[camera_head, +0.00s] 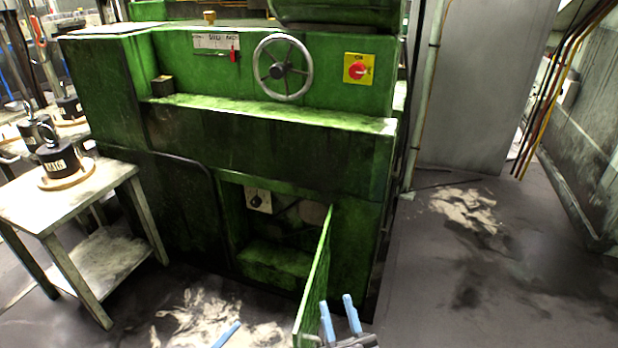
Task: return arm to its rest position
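My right gripper (336,302) is at the bottom edge, right of centre. Its two blue fingers stand apart with nothing visible between them. The left finger is close to the lower right side of an open green door (314,275); I cannot tell whether they touch. Of my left gripper (226,335), only one blue finger shows at the bottom edge, left of the door. The rest of it is out of frame, so its opening is hidden. The green machine (270,155) stands in front, with its lower compartment (275,260) open.
A handwheel (283,68) and a red switch on a yellow plate (358,69) are on the machine's front. A worn table (60,205) at left bears a black weight (58,160). The floor (480,275) at right is clear.

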